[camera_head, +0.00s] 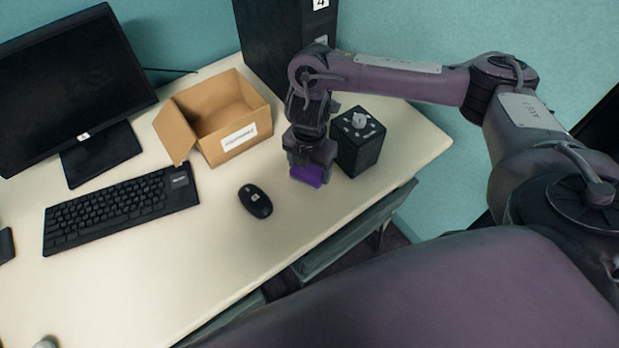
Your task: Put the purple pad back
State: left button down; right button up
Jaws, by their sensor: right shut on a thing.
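The purple pad (307,176) is a small purple block in my right gripper (309,166), near the right end of the desk. The gripper points down and is shut on the pad; its fingers hide the pad's upper part. I cannot tell whether the pad touches the desk. A black box with a grey knob on top (358,142) stands just right of the gripper. An open cardboard box with a white label (236,143) stands to the left of the gripper. My left gripper is not in view.
A black mouse (256,201) lies left of the pad, with a keyboard (121,208) farther left. A monitor (75,84) stands at the back left and a tall black case (280,45) at the back. The front of the desk (210,255) is clear.

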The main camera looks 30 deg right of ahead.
aim_at(309, 170)
notch_tip(309, 170, down, 4)
jog(key=shift+r+b, duration=0.25)
jog(key=shift+b, duration=0.55)
jog(key=shift+f, duration=0.25)
jog(key=shift+f, duration=0.2)
jog(key=o, duration=1)
jog(key=shift+c, duration=0.2)
notch_tip(309, 170, up, 11)
jog(key=p, duration=0.4)
jog(key=shift+r+p, duration=0.35)
jog(key=shift+r, duration=0.4)
